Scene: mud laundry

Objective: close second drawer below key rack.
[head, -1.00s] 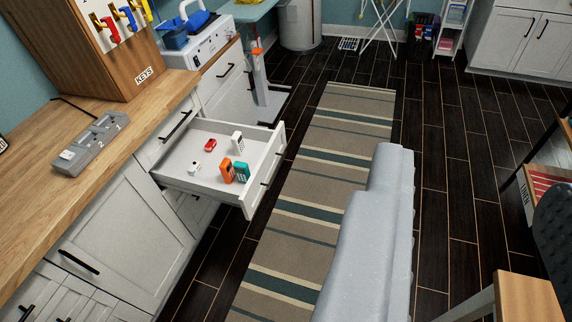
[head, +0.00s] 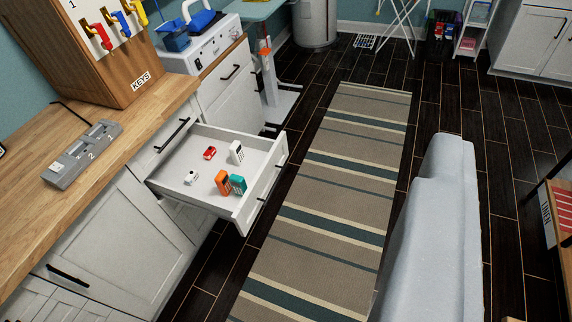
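The key rack (head: 112,45) is a wooden box marked KEYS on the counter at upper left, with red, blue and yellow keys hanging on it. Below it, a white drawer (head: 262,190) stands pulled out over the floor. It holds a red toy car (head: 210,153), a white item (head: 237,152), an orange item (head: 222,182), a teal item (head: 238,184) and a small white item (head: 191,177). A shut drawer front with a black handle (head: 173,135) is just above it. My grey arm shows at right; my gripper's fingers are not visible.
The wooden counter (head: 35,220) runs along the left with a grey numbered device (head: 82,155) on it. A striped rug (head: 325,205) lies on the dark floor right of the drawer. A drying rack (head: 398,25) stands at the back.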

